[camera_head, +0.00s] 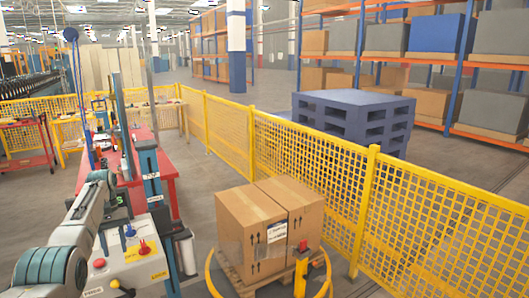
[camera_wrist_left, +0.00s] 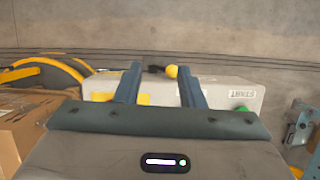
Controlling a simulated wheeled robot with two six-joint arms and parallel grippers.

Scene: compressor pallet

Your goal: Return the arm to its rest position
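My left arm (camera_head: 52,262) reaches in from the lower left of the head view, toward a light grey control box (camera_head: 138,262). In the left wrist view my left gripper (camera_wrist_left: 160,76) is open, its two dark fingers well apart with nothing held between them. In the head view the box also carries red buttons (camera_head: 144,247). I cannot tell the exact gap between the fingers and the box. My right gripper is in neither view.
Cardboard boxes (camera_head: 254,226) stand on a wooden pallet beside the control box, with a yellow curved rail (camera_head: 211,272) around them. Yellow mesh fence (camera_head: 300,160) runs behind. A red table (camera_head: 158,180) stands behind the box. Dark blue pallets (camera_head: 350,108) are stacked beyond the fence.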

